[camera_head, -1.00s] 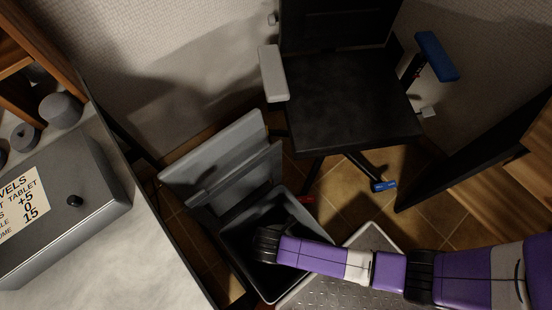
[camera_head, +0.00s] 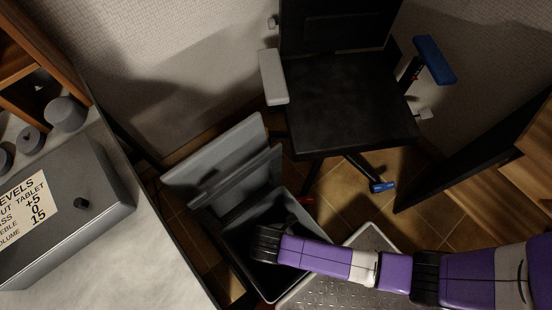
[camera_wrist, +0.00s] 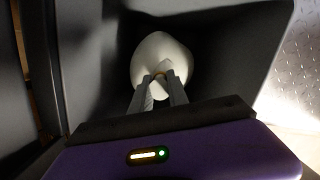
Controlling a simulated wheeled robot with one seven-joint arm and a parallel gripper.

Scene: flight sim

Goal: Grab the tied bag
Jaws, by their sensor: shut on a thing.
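The tied bag (camera_wrist: 161,62) is pale and rounded in the wrist view, with a small tan tie at its near end. My gripper (camera_wrist: 159,79) reaches down into the grey bin, and its two fingers are shut on the bag at the tied end. The bin (camera_head: 285,210) stands open on the floor, with its grey lid (camera_head: 215,160) tilted up behind it. In the head view my arm and the dark bin interior hide the bag and the fingertips.
A black chair (camera_head: 345,115) stands beyond the bin. A metal tread plate (camera_head: 345,290) lies right of the bin. A counter with a grey box (camera_head: 70,225) is on the left. Bin walls surround my gripper closely.

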